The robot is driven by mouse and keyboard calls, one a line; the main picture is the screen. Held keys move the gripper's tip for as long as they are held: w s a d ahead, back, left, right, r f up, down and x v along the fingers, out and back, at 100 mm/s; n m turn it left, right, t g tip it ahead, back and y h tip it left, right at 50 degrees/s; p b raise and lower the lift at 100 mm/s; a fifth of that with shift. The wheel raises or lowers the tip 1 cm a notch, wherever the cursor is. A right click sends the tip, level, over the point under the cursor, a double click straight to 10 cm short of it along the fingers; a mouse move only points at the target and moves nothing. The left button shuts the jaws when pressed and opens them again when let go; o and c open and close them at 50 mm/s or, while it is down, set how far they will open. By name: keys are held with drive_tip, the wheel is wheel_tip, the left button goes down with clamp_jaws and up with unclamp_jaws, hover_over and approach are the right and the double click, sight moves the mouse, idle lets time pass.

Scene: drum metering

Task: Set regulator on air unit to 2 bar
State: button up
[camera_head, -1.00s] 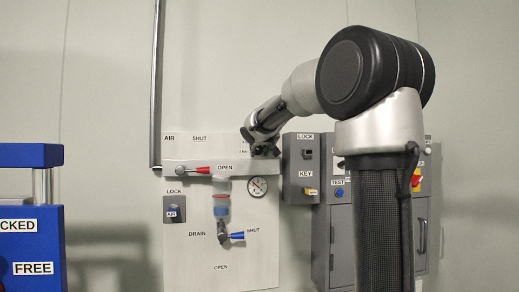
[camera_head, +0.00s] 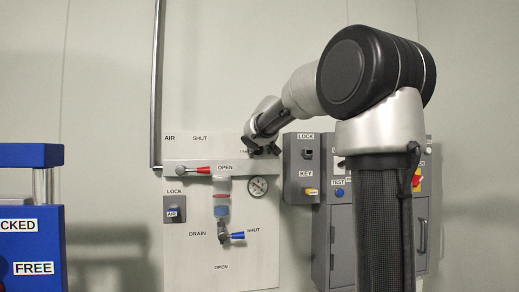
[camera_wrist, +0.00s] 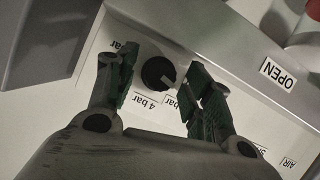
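The regulator knob (camera_wrist: 157,73) is round and black with a pale pointer mark, and shows in the wrist view. The mark points to the picture's lower right. "Bar" labels surround the knob; one reads "4 bar" (camera_wrist: 150,103), others are partly hidden by my fingers. My gripper (camera_wrist: 164,69) is open, one finger on either side of the knob, with gaps visible; I cannot tell its depth over it. In the head view my gripper (camera_head: 262,149) is at the upper right of the air unit panel (camera_head: 185,265) and hides the knob. The pressure gauge (camera_head: 257,187) is below; its reading is too small.
A grey ledge (camera_head: 178,169) crosses the panel, with a red-handled valve (camera_head: 197,170) set on it. A blue-handled drain valve (camera_head: 237,236) is lower. A grey lock-and-key box (camera_head: 299,170) stands close to the right of my gripper. A blue unit (camera_head: 30,250) is at far left.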

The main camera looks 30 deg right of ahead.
drive_tip(key=v, duration=1.2)
